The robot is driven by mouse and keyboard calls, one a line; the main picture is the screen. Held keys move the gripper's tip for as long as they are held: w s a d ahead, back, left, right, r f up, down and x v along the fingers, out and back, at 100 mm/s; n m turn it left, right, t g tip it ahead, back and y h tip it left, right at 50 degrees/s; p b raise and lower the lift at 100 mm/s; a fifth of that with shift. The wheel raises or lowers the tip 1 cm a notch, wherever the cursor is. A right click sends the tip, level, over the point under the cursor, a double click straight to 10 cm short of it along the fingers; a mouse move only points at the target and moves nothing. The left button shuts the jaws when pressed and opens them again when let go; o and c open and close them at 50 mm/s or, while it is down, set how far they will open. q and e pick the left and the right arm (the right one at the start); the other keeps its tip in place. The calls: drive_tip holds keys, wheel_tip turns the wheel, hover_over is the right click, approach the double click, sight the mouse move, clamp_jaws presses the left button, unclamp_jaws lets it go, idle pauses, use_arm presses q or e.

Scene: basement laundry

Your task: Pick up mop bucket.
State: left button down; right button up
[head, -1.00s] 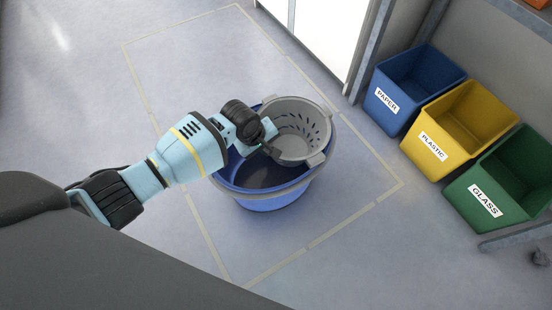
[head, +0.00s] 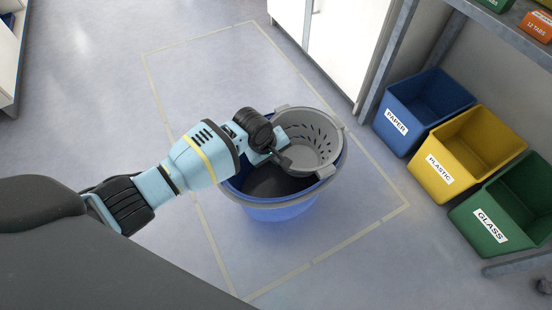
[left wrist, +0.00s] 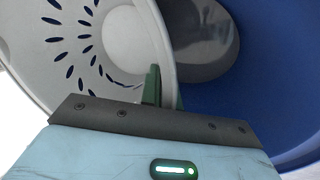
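The mop bucket (head: 285,213) is blue with a grey rim and a grey slotted wringer basket (head: 318,153) at its far right side. It is upright within the taped rectangle; I cannot tell whether its base touches the floor. My left gripper (head: 283,158) reaches in from the left to the basket's near edge. In the left wrist view, the green fingers (left wrist: 163,88) lie on both sides of the basket wall (left wrist: 157,50), close against it. The blue bucket wall (left wrist: 260,90) shows at the right there. My right gripper is not in view.
Blue paper (head: 405,138), yellow plastic (head: 440,185) and green glass (head: 490,235) bins stand to the right, under a shelf (head: 500,35). A white cabinet (head: 345,45) stands behind. The floor left of and behind the bucket is clear.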

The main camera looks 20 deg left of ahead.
sight(256, 206)
use_arm(q)
drive_tip(key=s+p, duration=0.2)
drive_tip(key=s, duration=0.3)
drive_tip(key=s+r+p, duration=0.1)
drive_tip(key=s+p, duration=0.2)
drive_tip(key=s, duration=0.1)
drive_tip(key=s+p, duration=0.2)
drive_tip(key=s, duration=0.3)
drive_tip(key=shift+s+d+r+p, duration=0.3)
drive_tip(key=shift+s+d+p, duration=0.05)
drive_tip(key=shift+p, duration=0.05)
drive_tip(key=shift+s, duration=0.55)
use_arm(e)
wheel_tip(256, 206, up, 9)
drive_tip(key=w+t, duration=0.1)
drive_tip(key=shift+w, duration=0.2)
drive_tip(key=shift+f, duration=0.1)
